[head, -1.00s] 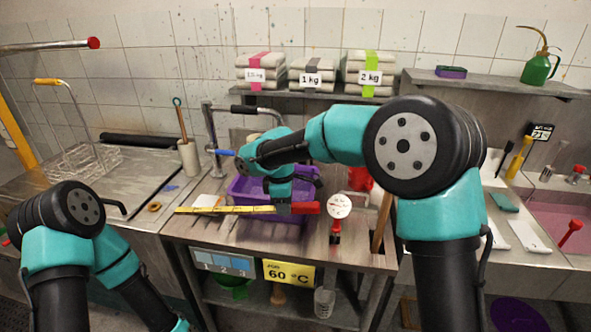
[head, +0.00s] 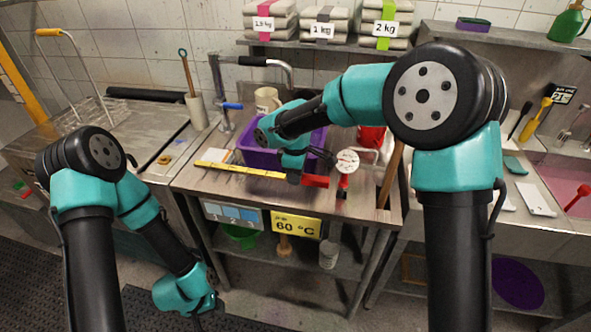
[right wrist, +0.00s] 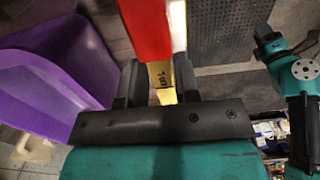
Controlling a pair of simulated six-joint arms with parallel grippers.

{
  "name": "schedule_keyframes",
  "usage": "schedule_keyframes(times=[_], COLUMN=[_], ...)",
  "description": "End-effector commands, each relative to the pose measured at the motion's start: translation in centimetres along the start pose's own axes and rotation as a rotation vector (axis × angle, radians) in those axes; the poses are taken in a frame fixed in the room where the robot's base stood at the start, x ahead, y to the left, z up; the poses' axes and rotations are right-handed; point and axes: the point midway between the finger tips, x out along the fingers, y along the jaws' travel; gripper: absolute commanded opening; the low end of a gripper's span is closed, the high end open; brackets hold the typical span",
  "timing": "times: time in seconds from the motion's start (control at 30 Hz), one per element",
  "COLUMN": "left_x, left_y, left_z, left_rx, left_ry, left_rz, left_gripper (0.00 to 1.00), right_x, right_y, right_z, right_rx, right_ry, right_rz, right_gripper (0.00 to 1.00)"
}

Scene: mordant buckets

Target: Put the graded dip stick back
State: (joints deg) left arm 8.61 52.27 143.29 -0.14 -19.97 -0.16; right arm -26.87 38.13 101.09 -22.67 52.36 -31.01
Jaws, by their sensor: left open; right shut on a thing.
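The graded dip stick (head: 240,170) is a yellow, marked strip with a red end (head: 315,181). My right gripper (head: 293,174) is shut on it near the red end, and the stick lies almost level across the front of the purple bucket (head: 232,157). In the right wrist view the stick's yellow part (right wrist: 161,82) passes between the fingers, with red above it. The purple bucket (right wrist: 45,80) is at the left there. My left gripper (head: 205,306) hangs low at the bottom, in front of the bench, far from the stick; its fingers show poorly.
A white dial (head: 347,161) on a red base stands just right of the stick's red end. A wooden handle (head: 391,175) leans further right. A tap (head: 219,90) and a beige mug (head: 267,98) are behind the bucket. A shelf with wrapped bundles (head: 325,28) hangs above.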

Motion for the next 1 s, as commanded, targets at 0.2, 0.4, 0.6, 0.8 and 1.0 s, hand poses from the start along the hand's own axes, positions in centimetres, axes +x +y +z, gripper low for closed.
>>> schedule_keyframes(times=[0.2, 0.4, 0.6, 0.8, 1.0], left_x=[0.0, 0.0, 0.0, 0.0, 0.0], left_y=[0.0, 0.0, 0.0, 0.0, 0.0], left_z=[0.0, 0.0, 0.0, 0.0, 0.0], left_rx=[0.0, 0.0, 0.0, 0.0, 0.0], left_ry=[0.0, 0.0, 0.0, 0.0, 0.0], left_rz=[0.0, 0.0, 0.0, 0.0, 0.0], left_gripper=[0.43, 0.43, 0.43, 0.43, 0.43], right_x=[2.1, 4.0, 5.8, 7.1, 7.6], right_y=[0.0, 0.0, 0.0, 0.0, 0.0], right_z=[0.0, 0.0, 0.0, 0.0, 0.0], right_rx=[0.0, -0.001, 0.0, -0.001, -0.001], right_ry=[-0.001, -0.001, -0.002, -0.001, 0.0], right_rz=[0.0, 0.0, -0.001, 0.0, 0.0], right_gripper=[0.06, 0.06, 0.06, 0.06, 0.06])
